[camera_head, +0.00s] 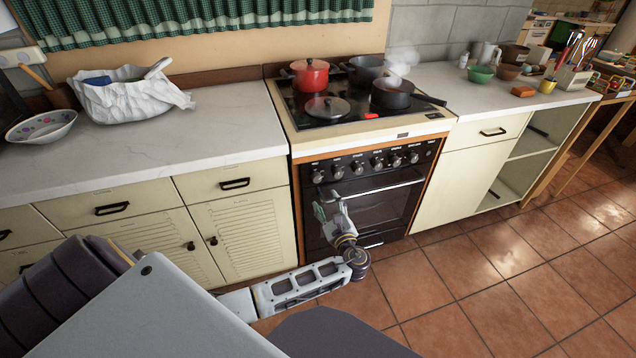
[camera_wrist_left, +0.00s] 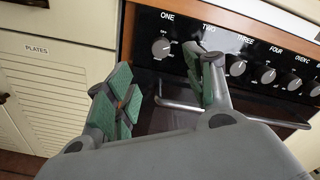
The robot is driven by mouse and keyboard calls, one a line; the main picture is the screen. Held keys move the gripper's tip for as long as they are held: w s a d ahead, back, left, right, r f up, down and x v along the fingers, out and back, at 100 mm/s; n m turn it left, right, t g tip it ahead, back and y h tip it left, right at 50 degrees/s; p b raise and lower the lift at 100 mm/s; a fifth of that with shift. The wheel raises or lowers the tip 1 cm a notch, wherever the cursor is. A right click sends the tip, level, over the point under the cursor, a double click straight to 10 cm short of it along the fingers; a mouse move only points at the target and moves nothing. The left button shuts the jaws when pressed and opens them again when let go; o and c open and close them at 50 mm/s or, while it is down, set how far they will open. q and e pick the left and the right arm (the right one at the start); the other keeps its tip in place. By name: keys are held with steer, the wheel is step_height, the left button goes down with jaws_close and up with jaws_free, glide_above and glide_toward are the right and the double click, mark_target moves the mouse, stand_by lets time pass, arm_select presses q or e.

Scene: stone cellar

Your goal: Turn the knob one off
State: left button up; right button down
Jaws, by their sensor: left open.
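Knob one (camera_head: 317,177) is the leftmost knob on the black front panel of the stove. In the left wrist view, knob one (camera_wrist_left: 161,47) sits below the label ONE, and its grey face shows between my finger tips. My left gripper (camera_head: 329,203) is open and empty in front of the stove, a little below the knob row. In the left wrist view, the green-padded fingers of the left gripper (camera_wrist_left: 157,68) stand apart, the right one partly covering knob two. I see no contact with knob one. My right gripper is not in view.
The oven handle bar (camera_head: 378,190) runs just below the knobs, close to my left gripper. A red pot (camera_head: 310,75), a black pan (camera_head: 392,94) and a lid (camera_head: 327,107) are on the hob (camera_head: 350,125). A drawer cabinet (camera_head: 240,220) stands left of the stove.

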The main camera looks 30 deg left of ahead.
mark_target(317, 180)
arm_select(q)
steer(key=b+x, duration=0.1)
steer(key=x, duration=0.9)
steer(key=shift+d, duration=0.1)
steer(key=shift+x, duration=0.95)
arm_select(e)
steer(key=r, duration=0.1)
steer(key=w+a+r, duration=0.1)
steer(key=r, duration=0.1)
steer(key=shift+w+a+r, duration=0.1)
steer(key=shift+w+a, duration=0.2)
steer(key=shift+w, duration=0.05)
arm_select(q)
steer(key=shift+s, duration=0.1)
steer(key=c, duration=1)
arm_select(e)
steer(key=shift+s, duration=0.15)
